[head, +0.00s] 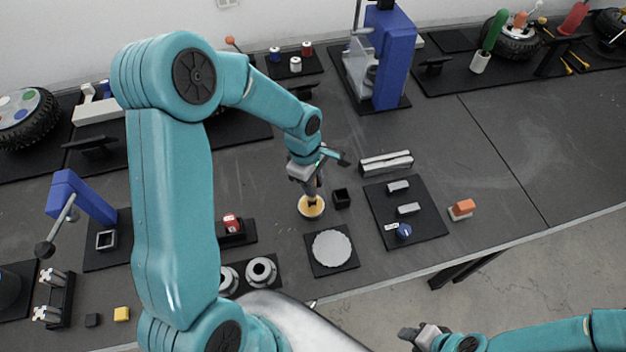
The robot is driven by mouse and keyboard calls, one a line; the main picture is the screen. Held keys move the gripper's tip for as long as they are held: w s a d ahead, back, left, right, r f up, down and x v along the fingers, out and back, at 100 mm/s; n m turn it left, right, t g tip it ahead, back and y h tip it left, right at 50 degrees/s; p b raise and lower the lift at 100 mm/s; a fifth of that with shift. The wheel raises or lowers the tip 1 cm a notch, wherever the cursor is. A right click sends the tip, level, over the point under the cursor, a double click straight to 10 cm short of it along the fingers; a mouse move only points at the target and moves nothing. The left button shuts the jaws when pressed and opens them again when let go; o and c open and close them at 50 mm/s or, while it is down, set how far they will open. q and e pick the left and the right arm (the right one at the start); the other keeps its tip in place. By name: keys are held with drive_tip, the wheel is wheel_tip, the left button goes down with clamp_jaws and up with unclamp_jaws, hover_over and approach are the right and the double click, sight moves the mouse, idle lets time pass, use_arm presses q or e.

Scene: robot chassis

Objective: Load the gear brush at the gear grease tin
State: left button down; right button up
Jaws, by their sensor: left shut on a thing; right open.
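My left gripper (309,182) is above a small round tin with yellow-orange contents, which I take as the gear grease tin (312,209). It is shut on a slim dark thing that points down into the tin, likely the gear brush; the fingers and arm hide most of it. I cannot tell how deep its tip goes. A pale toothed gear (332,248) lies flat on a black plate just in front of the tin. My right gripper (410,333) is open and empty at the bottom edge, apart from the bench things.
A small black box (342,198) stands right of the tin. A black mat (428,232) holds grey blocks and a blue part. A blue press (394,60) stands behind. An orange-topped block (462,208) sits farther right. The right bench surface is mostly clear.

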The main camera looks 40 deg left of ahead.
use_arm(q)
drive_tip(key=shift+a, duration=0.2)
drive_tip(key=shift+d, duration=0.15)
drive_tip(key=shift+f, duration=0.2)
drive_tip(key=shift+b, duration=0.3)
drive_tip(key=shift+f, duration=0.25)
drive_tip(key=shift+s+f+b, duration=0.1)
drive_tip(key=shift+f+b, duration=0.05)
drive_tip(key=shift+b, duration=0.45)
idle(1.5)
